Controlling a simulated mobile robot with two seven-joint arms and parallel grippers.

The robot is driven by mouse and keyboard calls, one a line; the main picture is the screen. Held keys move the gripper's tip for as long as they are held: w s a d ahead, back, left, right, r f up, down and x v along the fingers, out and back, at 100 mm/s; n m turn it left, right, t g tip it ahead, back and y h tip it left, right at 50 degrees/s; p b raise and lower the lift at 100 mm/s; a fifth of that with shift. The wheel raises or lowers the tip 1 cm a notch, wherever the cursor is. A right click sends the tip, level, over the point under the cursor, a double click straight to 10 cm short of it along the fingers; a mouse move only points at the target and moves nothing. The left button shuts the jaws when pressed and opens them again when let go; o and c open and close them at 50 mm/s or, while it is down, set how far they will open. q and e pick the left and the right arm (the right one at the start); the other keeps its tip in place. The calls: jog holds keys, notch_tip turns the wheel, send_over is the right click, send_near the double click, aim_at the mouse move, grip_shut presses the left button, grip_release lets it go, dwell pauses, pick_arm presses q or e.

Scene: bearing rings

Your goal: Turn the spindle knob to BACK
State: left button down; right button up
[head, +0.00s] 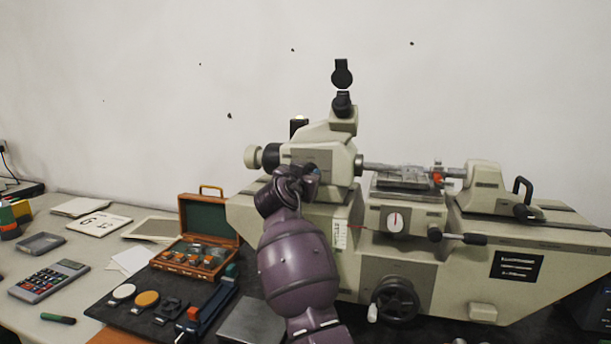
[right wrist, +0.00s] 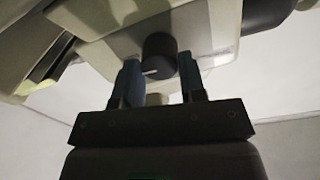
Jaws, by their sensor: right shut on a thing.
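The spindle knob (right wrist: 160,55) is a dark round knob with a short white line on it, seen in the right wrist view on the underside of a pale machine housing. My right gripper (right wrist: 158,66) has one blue finger on each side of the knob and is shut on it. The white line points to the left in that view. In the head view my purple right arm reaches up to the headstock of the measuring machine (head: 340,160), with the right gripper (head: 311,172) mostly hidden at its face. The knob and any BACK label cannot be made out there. My left gripper is not in view.
The machine's handwheel (head: 398,298) and lever (head: 463,238) stand to the right of my arm. An open wooden case (head: 206,225) with rings lies to the left on a dark mat. A calculator (head: 48,279) and papers lie farther left.

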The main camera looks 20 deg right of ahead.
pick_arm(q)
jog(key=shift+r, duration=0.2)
pick_arm(e)
jog(key=shift+r, duration=0.1)
jog(key=shift+n+p, duration=0.4)
jog(key=shift+n, duration=0.3)
jog(key=shift+r+n+p, duration=0.15)
jog(key=shift+n+p, duration=0.2)
jog(key=shift+n, duration=0.45)
jog(key=n+p, duration=0.1)
jog(key=n, duration=0.1)
jog(key=shift+n, duration=0.4)
jog(key=n+p, duration=0.4)
jog(key=n, duration=0.2)
jog(key=n+p, duration=0.3)
jog(key=n, duration=0.2)
jog(key=shift+t, duration=0.3)
pick_arm(q)
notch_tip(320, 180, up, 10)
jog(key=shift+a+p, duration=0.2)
jog(key=shift+p, duration=0.2)
pick_arm(e)
jog(key=shift+f+n, duration=0.2)
jog(key=shift+n, duration=0.6)
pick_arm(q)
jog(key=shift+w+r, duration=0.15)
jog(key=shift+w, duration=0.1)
